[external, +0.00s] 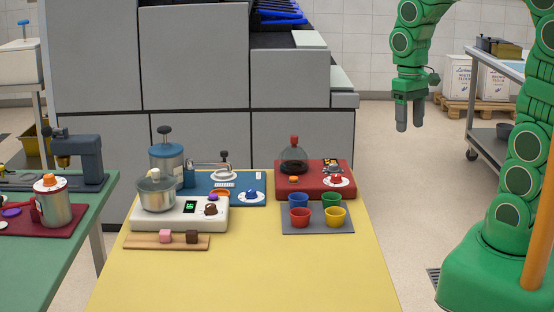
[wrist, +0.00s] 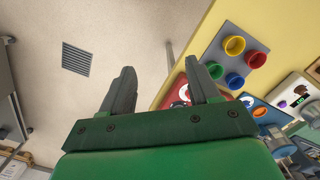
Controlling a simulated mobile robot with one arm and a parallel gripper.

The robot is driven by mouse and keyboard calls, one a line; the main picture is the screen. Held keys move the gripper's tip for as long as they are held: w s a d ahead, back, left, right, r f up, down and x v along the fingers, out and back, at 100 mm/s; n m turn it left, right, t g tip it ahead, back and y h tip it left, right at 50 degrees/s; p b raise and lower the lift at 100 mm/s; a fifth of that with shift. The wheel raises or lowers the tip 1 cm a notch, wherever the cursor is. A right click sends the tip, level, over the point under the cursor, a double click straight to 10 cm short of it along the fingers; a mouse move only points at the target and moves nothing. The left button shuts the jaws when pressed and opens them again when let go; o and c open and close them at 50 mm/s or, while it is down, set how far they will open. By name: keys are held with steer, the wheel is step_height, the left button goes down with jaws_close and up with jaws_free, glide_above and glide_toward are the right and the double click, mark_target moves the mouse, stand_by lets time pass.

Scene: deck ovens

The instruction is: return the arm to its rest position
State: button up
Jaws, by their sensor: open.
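My gripper (external: 409,118) hangs from my green arm, pointing down, to the right of the yellow table (external: 250,280) and above floor level. Its two grey fingers are apart with nothing between them. In the wrist view my gripper (wrist: 160,88) also shows open and empty, with the floor and the table's edge beyond it. It touches nothing that I can see.
On the yellow table stand a grey mat (external: 317,228) with several coloured cups, a red board (external: 290,190) with a glass dome, a white scale (external: 180,222) and a wooden board (external: 140,241). A metal cart (external: 507,92) stands at the right. The floor (external: 400,205) between is clear.

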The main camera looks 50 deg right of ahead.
steer(key=s+a+n+g, duration=0.1)
steer(key=s+a, duration=0.1)
steer(key=s, duration=1.5)
steer(key=shift+r+n, duration=0.4)
steer(key=shift+r, duration=0.05)
steer(key=shift+a, duration=0.1)
